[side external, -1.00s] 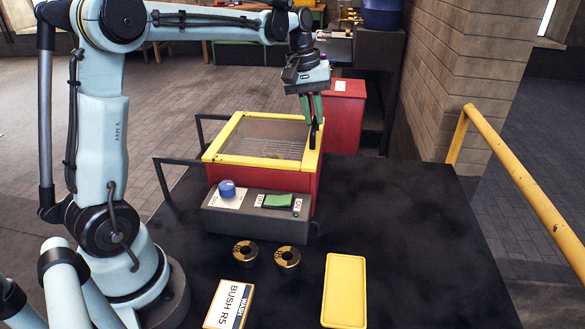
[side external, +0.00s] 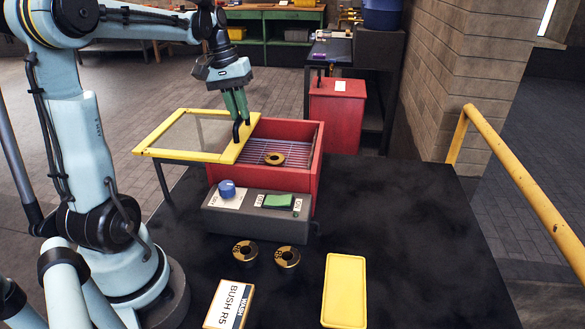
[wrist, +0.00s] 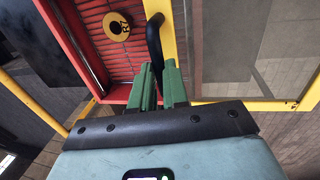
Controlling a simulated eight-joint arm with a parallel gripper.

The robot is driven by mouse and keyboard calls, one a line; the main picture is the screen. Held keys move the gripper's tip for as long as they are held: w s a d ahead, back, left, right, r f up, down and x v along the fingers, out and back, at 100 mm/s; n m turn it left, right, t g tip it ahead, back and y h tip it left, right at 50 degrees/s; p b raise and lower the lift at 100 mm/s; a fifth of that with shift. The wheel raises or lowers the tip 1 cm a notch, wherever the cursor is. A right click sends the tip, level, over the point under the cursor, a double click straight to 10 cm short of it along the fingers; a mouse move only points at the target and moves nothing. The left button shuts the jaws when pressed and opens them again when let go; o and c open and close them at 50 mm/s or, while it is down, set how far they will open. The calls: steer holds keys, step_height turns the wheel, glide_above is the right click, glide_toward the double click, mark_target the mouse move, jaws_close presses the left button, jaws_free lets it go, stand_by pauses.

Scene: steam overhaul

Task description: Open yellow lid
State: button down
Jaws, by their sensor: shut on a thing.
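The yellow lid (side external: 190,134) is a yellow frame with a clear pane. It is slid to the left, and about half of the red box (side external: 318,160) is uncovered. My gripper (side external: 238,122) is shut on the lid's black handle (side external: 237,132) at the lid's right edge. In the wrist view the green fingers (wrist: 161,88) are close around the handle (wrist: 153,40), and the yellow lid frame (wrist: 170,45) runs beside it. A brass bush (side external: 274,158) lies on the rack inside the box and also shows in the wrist view, marked R7 (wrist: 118,26).
A grey control unit (side external: 250,213) with a blue knob and green button stands before the box. Two dark bushes (side external: 244,251), a BUSH R5 box (side external: 230,304) and a yellow tray (side external: 345,290) are nearer. The black table (side external: 430,250) is clear at right.

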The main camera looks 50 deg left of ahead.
stand_by(0.3)
steer(key=c, duration=1.1)
jaws_free()
steer(key=r, duration=0.4)
steer(key=s+a+r, duration=0.1)
steer(key=r, duration=0.6)
steer(key=shift+s+a+r, duration=0.35)
steer(key=shift+r, duration=0.05)
steer(key=d+f+m+t, duration=0.2)
steer(key=d+f, duration=0.3)
steer(key=d, duration=0.3)
steer(key=s+d+f+m+t+y, duration=0.1)
steer(key=d+f+m, duration=0.3)
steer(key=d, duration=0.4)
steer(key=d+f+m+t, duration=0.2)
steer(key=d+f+m, duration=0.1)
steer(key=d+f, duration=0.3)
steer(key=shift+s+d+f+t+y, duration=0.1)
steer(key=shift+s+d+t+y, duration=0.05)
steer(key=shift+d, duration=0.4)
steer(key=shift+s+d+f+t+y, duration=0.1)
steer(key=shift+s+d+t+y, duration=0.05)
steer(key=shift+d, duration=0.35)
